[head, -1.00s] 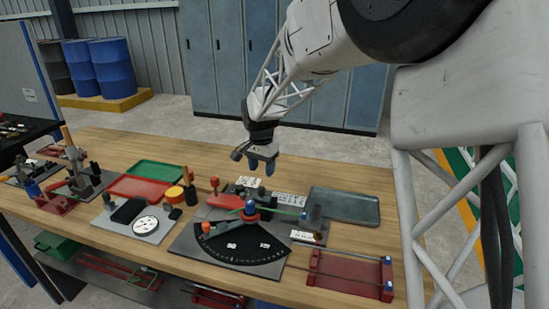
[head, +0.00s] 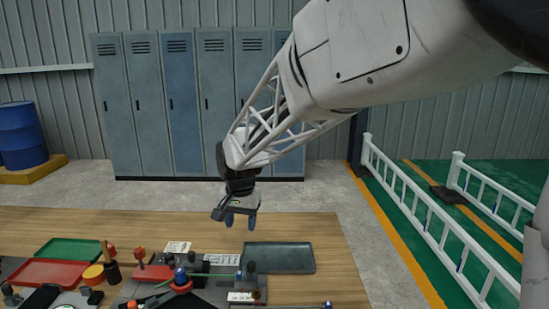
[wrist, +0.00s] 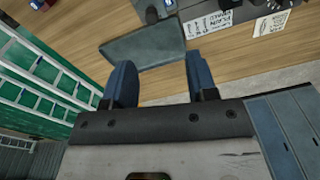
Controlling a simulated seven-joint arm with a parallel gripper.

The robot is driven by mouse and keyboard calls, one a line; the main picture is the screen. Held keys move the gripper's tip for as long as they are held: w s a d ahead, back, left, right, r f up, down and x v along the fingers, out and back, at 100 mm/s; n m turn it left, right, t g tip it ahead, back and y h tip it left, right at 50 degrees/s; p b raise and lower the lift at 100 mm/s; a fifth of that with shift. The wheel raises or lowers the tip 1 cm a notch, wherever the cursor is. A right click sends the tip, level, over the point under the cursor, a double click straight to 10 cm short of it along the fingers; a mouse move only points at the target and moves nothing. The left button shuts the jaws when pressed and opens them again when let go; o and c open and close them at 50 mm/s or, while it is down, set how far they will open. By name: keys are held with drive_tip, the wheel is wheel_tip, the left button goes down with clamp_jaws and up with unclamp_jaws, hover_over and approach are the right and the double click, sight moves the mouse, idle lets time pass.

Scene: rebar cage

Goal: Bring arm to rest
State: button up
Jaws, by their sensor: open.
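My gripper (head: 240,219) hangs above the back of the wooden workbench (head: 325,235) in the head view, fingers pointing down. Its two blue fingers are apart with nothing between them. In the wrist view the open gripper (wrist: 161,88) shows both fingers over the bench top and its edge. My white lattice arm reaches in from the upper right. The fingers are clear of the objects on the bench.
A dark grey tray (head: 278,258) lies below and right of my gripper. A green tray (head: 70,250), a red tray (head: 45,272) and a bending fixture (head: 180,284) stand on the bench. Lockers (head: 130,110) stand behind. A white railing (head: 420,210) is at right.

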drive_tip(key=s+d+r, duration=0.3)
drive_tip(key=s+d, duration=0.4)
drive_tip(key=d, duration=0.3)
drive_tip(key=s+d+f+n+t, duration=0.1)
drive_tip(key=s+d, duration=0.7)
drive_tip(key=s, duration=0.4)
drive_tip(key=s+d+n, duration=0.1)
drive_tip(key=s+d, duration=0.8)
drive_tip(key=s, duration=0.3)
drive_tip(key=shift+s+d+f+t, duration=0.15)
drive_tip(key=shift+s+f+t, duration=0.25)
idle(0.5)
